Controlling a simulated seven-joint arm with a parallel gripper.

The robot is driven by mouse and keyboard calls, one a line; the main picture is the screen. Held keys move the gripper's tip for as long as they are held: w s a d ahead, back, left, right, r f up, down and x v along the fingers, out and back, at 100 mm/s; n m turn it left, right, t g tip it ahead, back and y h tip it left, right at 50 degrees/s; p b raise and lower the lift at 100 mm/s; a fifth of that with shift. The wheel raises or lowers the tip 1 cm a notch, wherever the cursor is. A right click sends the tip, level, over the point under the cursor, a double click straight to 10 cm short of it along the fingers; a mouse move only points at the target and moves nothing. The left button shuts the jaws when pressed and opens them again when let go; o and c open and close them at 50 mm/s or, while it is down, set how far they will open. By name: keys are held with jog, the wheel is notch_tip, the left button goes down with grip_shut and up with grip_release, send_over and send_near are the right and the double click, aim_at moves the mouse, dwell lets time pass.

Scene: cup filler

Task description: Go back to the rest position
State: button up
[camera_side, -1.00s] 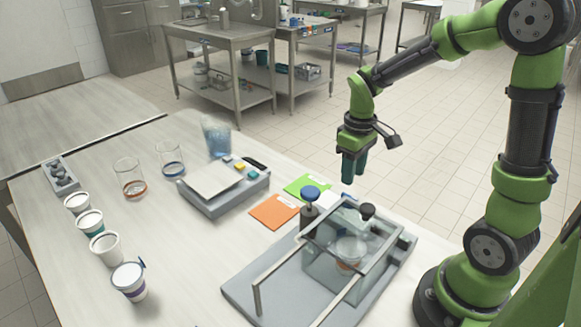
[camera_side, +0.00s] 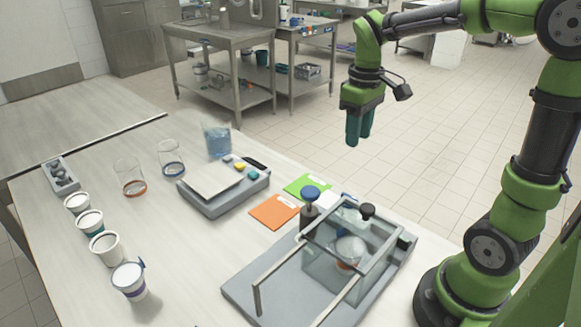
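My gripper (camera_side: 358,128) is raised at the upper right, above and behind the far edge of the bench as seen here. Its two dark teal fingers point down with a narrow gap between them. Nothing shows between the fingers, and they touch nothing. My green and black arm rises from its base at the right.
A clear box with a metal frame (camera_side: 258,296) stands on a grey base at the front right. A scale (camera_side: 215,186), orange card (camera_side: 274,212), green card (camera_side: 307,186), glass beakers (camera_side: 130,176) and several white cups (camera_side: 129,281) stand on the bench. Space around my gripper is clear.

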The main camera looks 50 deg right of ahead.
jog(key=s+a+r+m+t+y, duration=0.2)
jog(key=s+a+m+t, duration=0.2)
jog(key=s+a+t, duration=0.3)
jog(key=s+a, duration=0.1)
jog(key=a, duration=0.3)
jog(key=shift+s+a+r, duration=0.15)
jog(key=shift+a, duration=0.05)
